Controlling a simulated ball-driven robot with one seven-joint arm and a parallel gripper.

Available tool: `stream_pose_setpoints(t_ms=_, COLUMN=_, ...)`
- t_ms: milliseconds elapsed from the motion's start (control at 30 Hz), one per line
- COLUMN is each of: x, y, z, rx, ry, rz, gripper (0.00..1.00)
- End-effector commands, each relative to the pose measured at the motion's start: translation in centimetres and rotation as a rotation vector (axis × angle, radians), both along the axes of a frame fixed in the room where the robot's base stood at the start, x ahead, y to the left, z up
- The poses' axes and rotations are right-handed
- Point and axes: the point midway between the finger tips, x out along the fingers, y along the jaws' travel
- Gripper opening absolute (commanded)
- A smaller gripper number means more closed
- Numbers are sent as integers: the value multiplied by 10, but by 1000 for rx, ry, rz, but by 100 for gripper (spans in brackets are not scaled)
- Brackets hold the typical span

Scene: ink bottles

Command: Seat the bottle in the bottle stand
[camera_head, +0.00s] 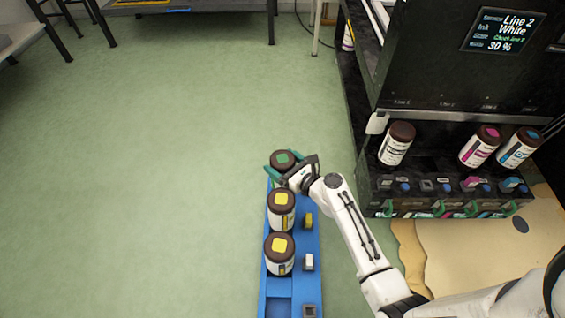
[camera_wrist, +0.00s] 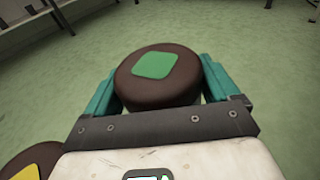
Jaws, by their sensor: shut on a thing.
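My gripper (camera_head: 288,168) is shut on a bottle with a dark brown cap and a green square on top (camera_head: 282,157), at the far end of the blue bottle stand (camera_head: 278,286). In the wrist view, the teal fingers of my gripper (camera_wrist: 160,92) lie on both sides of the brown cap (camera_wrist: 135,91). The held bottle's body is mostly hidden, so I cannot tell whether it rests in the stand. Two bottles with yellow squares on their caps, a middle one (camera_head: 281,212) and a near one (camera_head: 279,258), stand upright in the stand.
A black ink machine (camera_head: 450,60) stands at the right. Its shelf holds a white-labelled bottle (camera_head: 396,146), a magenta-marked bottle (camera_head: 478,147) and a blue-marked bottle (camera_head: 517,149). A tan patch (camera_head: 470,250) covers the floor below. The green floor (camera_head: 130,180) at left is clear.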

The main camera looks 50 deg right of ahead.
Motion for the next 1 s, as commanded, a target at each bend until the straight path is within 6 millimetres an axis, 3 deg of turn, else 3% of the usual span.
stream_pose_setpoints(t_ms=800, x=1, y=0, z=-8, rx=0, ry=-2, rz=0, gripper=13)
stream_pose_setpoints(t_ms=833, x=1, y=0, z=-8, rx=0, ry=-2, rz=0, gripper=90)
stream_pose_setpoints(t_ms=933, x=0, y=0, z=-8, rx=0, ry=-2, rz=0, gripper=100)
stream_pose_setpoints(t_ms=1000, x=0, y=0, z=-9, rx=0, ry=-2, rz=0, gripper=100)
